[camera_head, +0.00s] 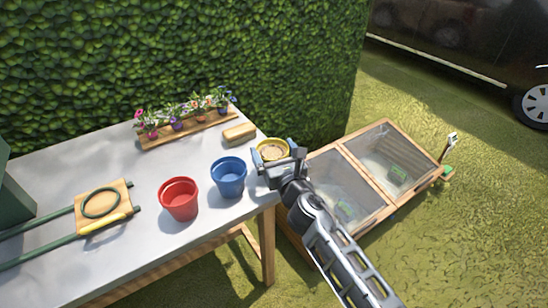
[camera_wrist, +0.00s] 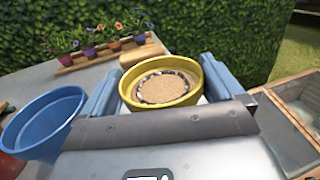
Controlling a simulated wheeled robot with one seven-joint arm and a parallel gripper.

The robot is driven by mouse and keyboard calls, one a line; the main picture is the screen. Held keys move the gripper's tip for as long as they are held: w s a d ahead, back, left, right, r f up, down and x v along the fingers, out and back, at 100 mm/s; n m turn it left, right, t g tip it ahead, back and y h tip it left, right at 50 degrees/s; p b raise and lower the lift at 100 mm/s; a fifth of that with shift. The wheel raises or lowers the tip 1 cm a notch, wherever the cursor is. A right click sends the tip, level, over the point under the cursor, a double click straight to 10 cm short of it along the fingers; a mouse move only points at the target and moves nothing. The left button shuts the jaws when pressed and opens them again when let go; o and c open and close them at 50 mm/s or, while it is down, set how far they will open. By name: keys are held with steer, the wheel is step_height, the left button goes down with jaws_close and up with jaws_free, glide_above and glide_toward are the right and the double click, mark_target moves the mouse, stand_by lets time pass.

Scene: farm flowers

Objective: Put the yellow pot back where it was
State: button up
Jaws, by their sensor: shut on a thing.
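The yellow pot (camera_head: 268,143) is at the right end of the table in the head view, with sandy brown material inside. In the wrist view the yellow pot (camera_wrist: 160,84) sits upright between my gripper's two blue fingers. My gripper (camera_head: 276,154) is shut on it, and it also shows in the wrist view (camera_wrist: 166,92). The gripper hides the pot's lower part, so I cannot tell whether its base touches the table (camera_head: 135,240). The blue pot (camera_head: 228,177) stands just left of the gripper, and the red pot (camera_head: 179,199) stands further left.
A wooden tray of small flower pots (camera_head: 186,127) lies at the table's back, beside a tan block (camera_head: 239,133). A wooden board with a green ring (camera_head: 103,206) lies at left. A glazed cold frame (camera_head: 370,170) stands right of the table. The table between board and flowers is clear.

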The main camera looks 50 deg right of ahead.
steer(key=shift+r, duration=0.1)
steer(key=shift+f, duration=0.2)
steer(key=o, duration=1.4)
steer(key=shift+r, duration=0.1)
